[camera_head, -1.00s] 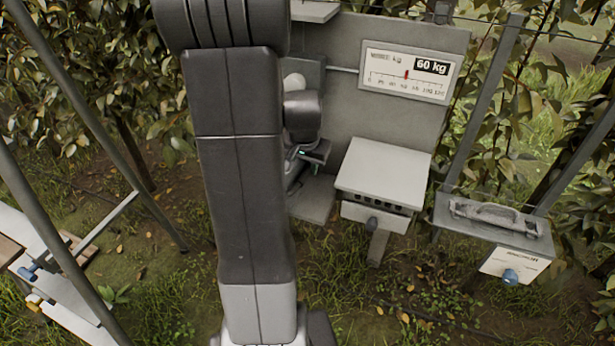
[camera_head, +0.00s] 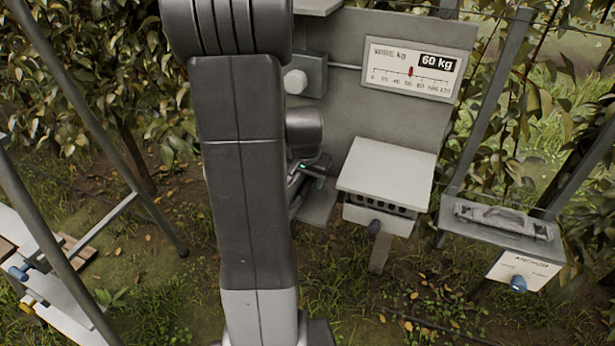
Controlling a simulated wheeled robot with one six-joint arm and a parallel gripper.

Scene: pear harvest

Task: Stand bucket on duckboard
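No bucket can be made out in this view. Brown wooden slats (camera_head: 76,250) show at the left edge beside a pale bench; I cannot tell whether they are the duckboard. My arm stands upright through the middle and covers much of the scene. My gripper (camera_head: 312,172) shows only in part, behind the arm, in front of the grey panel and left of the pale box. Its fingers are mostly hidden, so its opening and anything in it cannot be made out.
A grey panel (camera_head: 345,110) carries a dial plate (camera_head: 412,72) reading 60 kg. A pale slotted box (camera_head: 387,172) stands before it. An anchor box (camera_head: 497,226) with a blue knob is at right. Slanted metal posts (camera_head: 85,105) cross the left. Grass lies between.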

